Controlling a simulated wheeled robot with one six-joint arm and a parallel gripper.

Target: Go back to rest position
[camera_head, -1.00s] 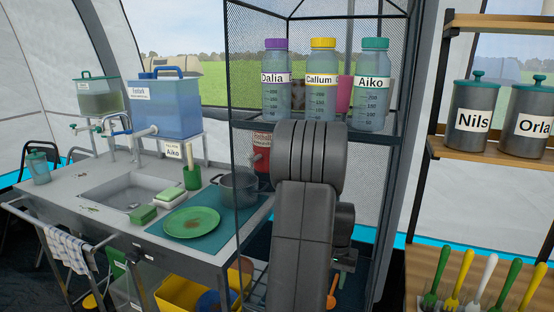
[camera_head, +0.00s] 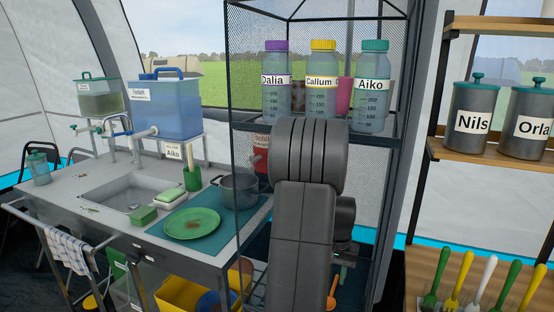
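My arm (camera_head: 308,200) stands upright in the middle of the camera_head view, in front of the mesh-sided shelf unit. Its thick dark links hide part of the shelf. A dark wrist part shows just right of the arm, and what looks like part of my gripper (camera_head: 345,255) is below it, with a small green light. The fingertips are hidden or too dark to make out, so I cannot tell whether they are open or hold anything.
Bottles labelled Dalia (camera_head: 276,82), Callum (camera_head: 322,80) and Aiko (camera_head: 372,82) stand on the shelf (camera_head: 385,127). The sink counter (camera_head: 90,215) at left holds a green plate (camera_head: 192,224) and a pot (camera_head: 240,190). Canisters (camera_head: 474,122) stand on the wooden rack at right.

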